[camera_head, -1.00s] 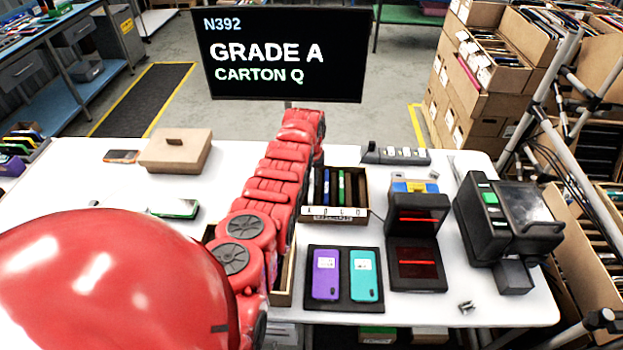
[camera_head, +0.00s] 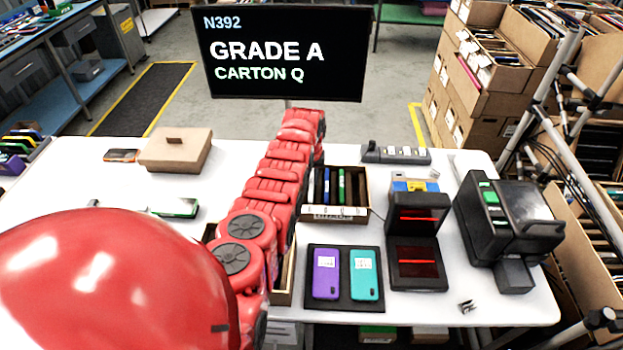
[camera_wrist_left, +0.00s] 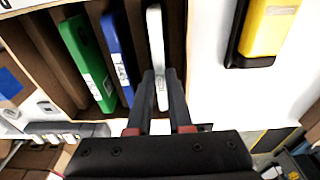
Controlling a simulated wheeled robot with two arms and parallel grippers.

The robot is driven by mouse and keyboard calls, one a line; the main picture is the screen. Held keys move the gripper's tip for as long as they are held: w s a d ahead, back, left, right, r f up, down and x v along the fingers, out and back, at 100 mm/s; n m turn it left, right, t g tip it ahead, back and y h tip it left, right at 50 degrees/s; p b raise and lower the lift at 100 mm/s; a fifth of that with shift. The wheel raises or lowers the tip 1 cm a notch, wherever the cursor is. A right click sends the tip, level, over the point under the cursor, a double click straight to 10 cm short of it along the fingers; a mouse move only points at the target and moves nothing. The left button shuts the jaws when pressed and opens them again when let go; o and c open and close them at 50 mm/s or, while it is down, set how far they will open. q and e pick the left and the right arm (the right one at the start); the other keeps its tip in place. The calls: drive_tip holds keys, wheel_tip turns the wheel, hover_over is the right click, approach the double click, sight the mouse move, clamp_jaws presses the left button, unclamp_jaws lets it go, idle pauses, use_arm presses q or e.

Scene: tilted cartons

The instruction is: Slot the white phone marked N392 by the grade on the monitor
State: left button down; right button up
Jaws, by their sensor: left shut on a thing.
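The monitor (camera_head: 287,55) reads N392, GRADE A, CARTON Q. My left gripper (camera_wrist_left: 160,78) is shut on a white phone (camera_wrist_left: 155,40) with a printed label, its marking too small to read. The phone stands on edge inside an open carton (camera_wrist_left: 65,8), beside a blue phone (camera_wrist_left: 117,55) and a green phone (camera_wrist_left: 85,55). I cannot tell whether it touches the bottom. In the head view that carton (camera_head: 338,217) stands right of my red arm, which hides the gripper. Its front label is not legible. My right gripper is not in view.
A second carton (camera_head: 283,285) is partly hidden under my arm. A black tray (camera_head: 344,305) holds a purple and a teal phone. A black scanner-like device (camera_head: 418,262) and a printer-like machine (camera_head: 510,225) stand right. A yellow phone (camera_wrist_left: 272,25) lies in a dark holder beside the carton.

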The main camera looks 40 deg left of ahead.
use_arm(q)
drive_tip(key=c, duration=0.8)
unclamp_jaws()
drive_tip(key=shift+o, duration=0.2)
drive_tip(key=shift+r, duration=0.15)
